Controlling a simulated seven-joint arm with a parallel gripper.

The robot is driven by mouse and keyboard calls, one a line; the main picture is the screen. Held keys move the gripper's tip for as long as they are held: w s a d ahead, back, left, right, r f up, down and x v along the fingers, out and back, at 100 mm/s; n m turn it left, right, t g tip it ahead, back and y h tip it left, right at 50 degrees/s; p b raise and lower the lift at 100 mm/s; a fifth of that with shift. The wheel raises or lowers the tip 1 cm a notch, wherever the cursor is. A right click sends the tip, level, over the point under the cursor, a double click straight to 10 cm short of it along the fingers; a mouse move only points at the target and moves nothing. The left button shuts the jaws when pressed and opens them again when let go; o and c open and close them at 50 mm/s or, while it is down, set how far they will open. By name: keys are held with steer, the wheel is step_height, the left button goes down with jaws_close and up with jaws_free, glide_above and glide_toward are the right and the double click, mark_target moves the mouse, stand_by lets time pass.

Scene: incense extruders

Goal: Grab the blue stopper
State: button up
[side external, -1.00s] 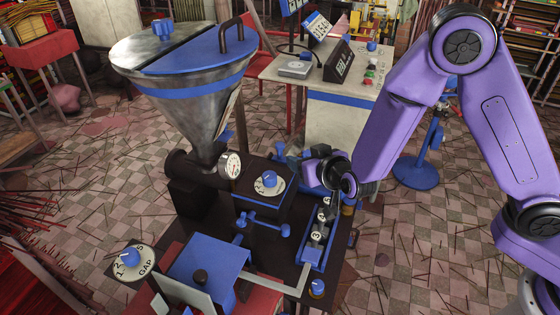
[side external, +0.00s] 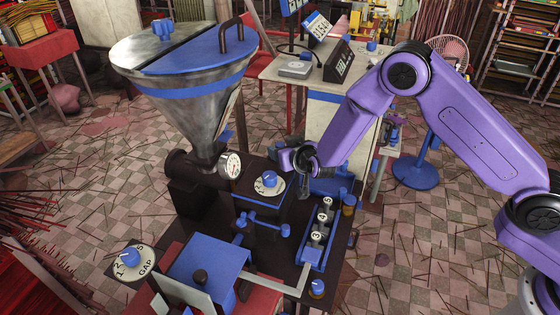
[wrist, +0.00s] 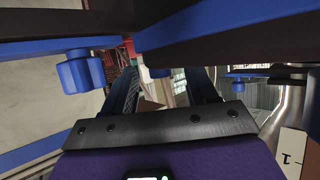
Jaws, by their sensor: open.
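Several small blue caps and knobs are in view, and I cannot tell for certain which is the stopper. One blue cap (side external: 343,193) sits by a small amber bottle (side external: 349,207), and another tops a bottle (side external: 317,288) at the front corner. A blue faceted knob (wrist: 80,72) hangs at the upper left of the wrist view. My gripper (side external: 280,157) is at the back of the machine, beyond the numbered rack, its fingertips partly hidden. In the wrist view its two dark fingers (wrist: 163,88) stand apart with no object clearly between them.
A steel hopper with a blue lid (side external: 185,60) stands left of my gripper. A dial with a blue knob (side external: 269,183) is close in front. The numbered rack (side external: 319,225) lies to the right front. A white cabinet (side external: 325,118) stands behind.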

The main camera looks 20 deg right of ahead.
steer(key=shift+x, duration=0.85)
jaws_close()
